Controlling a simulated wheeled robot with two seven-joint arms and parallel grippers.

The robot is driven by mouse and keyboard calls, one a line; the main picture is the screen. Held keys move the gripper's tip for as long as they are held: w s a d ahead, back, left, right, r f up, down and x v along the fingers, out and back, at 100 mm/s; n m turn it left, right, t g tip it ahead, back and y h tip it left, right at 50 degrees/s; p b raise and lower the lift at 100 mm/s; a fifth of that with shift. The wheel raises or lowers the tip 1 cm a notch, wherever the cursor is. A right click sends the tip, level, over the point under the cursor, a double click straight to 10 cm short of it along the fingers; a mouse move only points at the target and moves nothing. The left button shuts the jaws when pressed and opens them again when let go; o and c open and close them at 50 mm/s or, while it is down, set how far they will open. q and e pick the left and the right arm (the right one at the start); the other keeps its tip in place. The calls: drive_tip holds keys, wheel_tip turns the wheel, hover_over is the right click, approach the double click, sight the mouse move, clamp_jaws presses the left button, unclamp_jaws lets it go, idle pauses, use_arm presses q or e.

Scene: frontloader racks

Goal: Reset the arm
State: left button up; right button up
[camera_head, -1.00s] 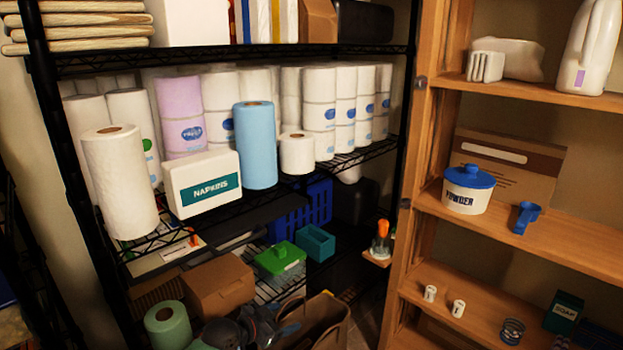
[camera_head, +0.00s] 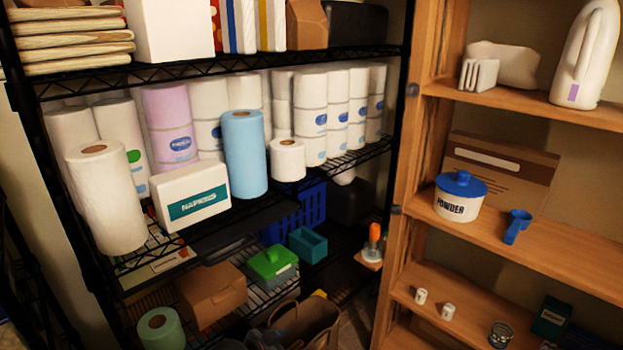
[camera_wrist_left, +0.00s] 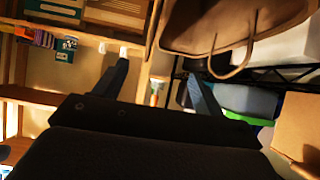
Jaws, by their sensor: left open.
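My left gripper (camera_wrist_left: 155,78) shows in the left wrist view with its two dark fingers spread apart. I see nothing held between them. The wrist view is turned over, with a brown bag (camera_wrist_left: 235,25) at the top beyond the fingers. In the head view the same bag (camera_head: 312,325) sits at the bottom centre, and a dark grey shape at its left edge may be part of my left arm. My right gripper is in neither view.
A black wire rack (camera_head: 75,88) on the left holds paper rolls, a napkins box (camera_head: 193,197) and a blue roll (camera_head: 245,155). A wooden shelf (camera_head: 570,262) on the right holds a powder tub (camera_head: 460,200) and a blue scoop (camera_head: 517,226).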

use_arm(q)
drive_tip(key=s+a+r+n+g+y+p, duration=0.2)
drive_tip(key=s+p, duration=0.3)
drive_tip(key=s, duration=0.6)
drive_tip(key=s+a+r+n+g+y+p, duration=0.2)
drive_tip(key=s+r+p, duration=0.3)
drive_tip(key=s, duration=0.6)
drive_tip(key=s+a+r+n+g+y+p, duration=0.1)
drive_tip(key=s+a+r+n+y+p, duration=0.1)
drive_tip(key=s+p, duration=0.5)
drive_tip(key=s+a+r, duration=0.1)
drive_tip(key=s+r, duration=0.1)
drive_tip(key=s, duration=0.1)
drive_tip(key=shift+s+a+r+n+g, duration=0.15)
drive_tip(key=shift+s+a+n+g, duration=0.25)
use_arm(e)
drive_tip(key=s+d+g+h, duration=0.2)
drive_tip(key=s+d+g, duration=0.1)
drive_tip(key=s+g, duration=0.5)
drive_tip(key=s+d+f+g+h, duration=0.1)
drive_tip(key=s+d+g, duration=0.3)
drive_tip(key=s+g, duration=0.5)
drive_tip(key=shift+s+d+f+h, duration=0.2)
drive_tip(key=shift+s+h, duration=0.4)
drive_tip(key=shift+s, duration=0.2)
